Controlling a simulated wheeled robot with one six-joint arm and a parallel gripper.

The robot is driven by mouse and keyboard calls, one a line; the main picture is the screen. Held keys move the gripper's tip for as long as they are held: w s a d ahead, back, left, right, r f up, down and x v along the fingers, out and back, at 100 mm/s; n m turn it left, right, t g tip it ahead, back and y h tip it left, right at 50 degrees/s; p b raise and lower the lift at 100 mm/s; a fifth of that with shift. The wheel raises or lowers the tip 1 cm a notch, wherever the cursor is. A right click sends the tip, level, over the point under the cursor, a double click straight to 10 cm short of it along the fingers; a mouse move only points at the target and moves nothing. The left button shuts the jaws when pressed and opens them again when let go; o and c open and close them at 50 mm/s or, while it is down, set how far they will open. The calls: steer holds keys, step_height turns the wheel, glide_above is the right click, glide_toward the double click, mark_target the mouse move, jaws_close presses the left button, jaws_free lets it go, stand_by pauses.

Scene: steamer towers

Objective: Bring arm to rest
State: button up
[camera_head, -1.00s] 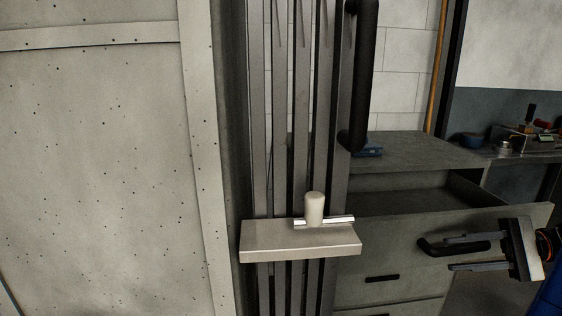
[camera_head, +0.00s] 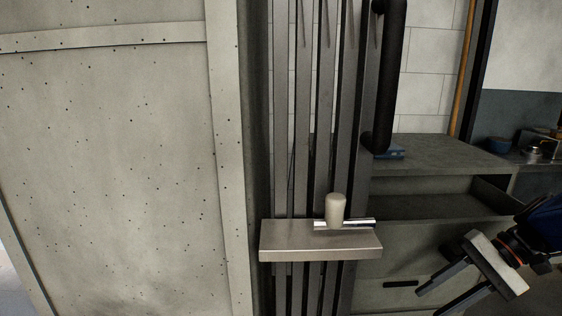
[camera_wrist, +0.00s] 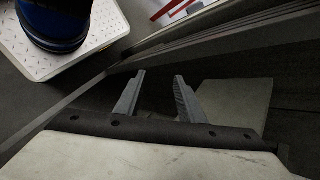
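My gripper (camera_head: 447,300) is at the lower right in the head view, tilted down and to the left. Its two dark fingers are spread apart, with nothing seen between them. In the wrist view my gripper (camera_wrist: 158,95) also shows both fingers apart and empty. The gripper is in front of the grey drawer cabinet (camera_head: 395,262) and to the right of the small ledge, apart from both as far as I can tell.
A small ledge (camera_head: 290,240) on the slatted upright holds a pale cylinder (camera_head: 336,207) and a shiny metal bar (camera_head: 360,222). A black vertical handle (camera_head: 388,75) is above. An open drawer (camera_head: 440,206) is on the right. A large speckled panel (camera_head: 110,160) fills the left.

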steer(key=s+a+f+n+t+h, duration=0.2)
steer(key=s+a+n+t+h, duration=0.2)
steer(key=n+h, duration=0.3)
steer(key=shift+f+t+h, duration=0.3)
steer(key=shift+h, duration=0.8)
